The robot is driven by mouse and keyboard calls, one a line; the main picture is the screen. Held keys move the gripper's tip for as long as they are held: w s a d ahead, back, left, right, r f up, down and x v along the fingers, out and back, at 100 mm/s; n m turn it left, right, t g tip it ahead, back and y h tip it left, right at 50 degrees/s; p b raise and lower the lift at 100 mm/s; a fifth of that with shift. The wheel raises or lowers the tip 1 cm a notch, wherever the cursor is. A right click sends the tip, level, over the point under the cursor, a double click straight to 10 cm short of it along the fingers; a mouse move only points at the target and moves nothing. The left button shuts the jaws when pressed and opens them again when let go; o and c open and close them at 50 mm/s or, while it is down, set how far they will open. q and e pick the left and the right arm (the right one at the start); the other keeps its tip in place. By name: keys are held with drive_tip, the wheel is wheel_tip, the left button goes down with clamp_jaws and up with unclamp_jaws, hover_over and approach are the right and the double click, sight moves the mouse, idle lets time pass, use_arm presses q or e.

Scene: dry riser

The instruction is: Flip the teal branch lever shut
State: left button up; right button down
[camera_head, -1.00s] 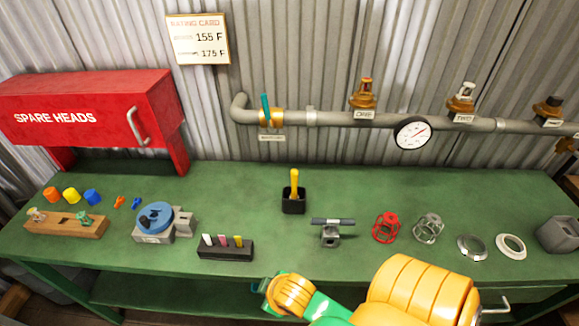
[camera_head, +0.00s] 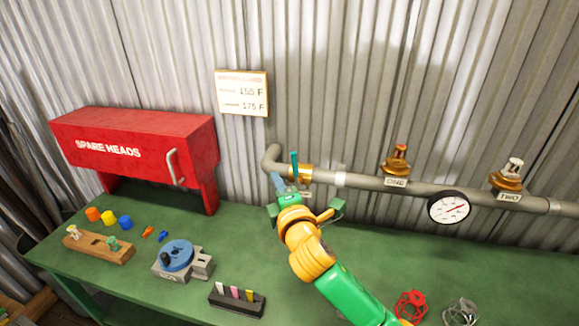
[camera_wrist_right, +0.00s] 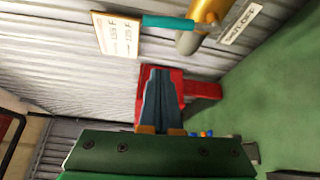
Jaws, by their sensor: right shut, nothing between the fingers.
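The teal branch lever (camera_head: 295,164) stands upright on a brass valve (camera_head: 307,174) near the left end of the grey pipe. It also shows in the right wrist view (camera_wrist_right: 168,22), pointing left from the brass body (camera_wrist_right: 208,12). My right gripper (camera_head: 277,181) is just left of the lever and slightly lower in the head view. In the wrist view its fingers (camera_wrist_right: 160,76) are shut together and empty, apart from the lever in the picture. The label below the valve is partly hidden by my gripper in the head view. My left gripper is not in view.
A red spare heads cabinet (camera_head: 130,148) stands on the green bench (camera_head: 130,278) at left. A rating card (camera_head: 241,93) hangs on the corrugated wall. The pipe (camera_head: 360,182) runs right past a gauge (camera_head: 449,207) and sprinkler heads. A blue vise (camera_head: 176,255) is on the bench.

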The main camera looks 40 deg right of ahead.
sight(294, 169)
drive_tip(key=x, duration=0.6)
drive_tip(key=s+d+p, duration=0.2)
drive_tip(key=s+d, duration=0.1)
drive_tip(key=shift+r+p, duration=0.2)
drive_tip(key=shift+p, duration=0.15)
drive_tip(key=m+b, duration=0.1)
drive_tip(key=d+f+m+t+b, duration=0.1)
drive_tip(key=b, duration=0.1)
drive_tip(key=shift+s, duration=0.4)
drive_tip(key=shift+s+r+m+h+b, duration=0.1)
drive_tip(key=shift+r+m+h+b, duration=0.25)
drive_tip(key=shift+b, duration=0.2)
drive_tip(key=shift+r+t, duration=0.25)
drive_tip(key=shift+t, duration=0.05)
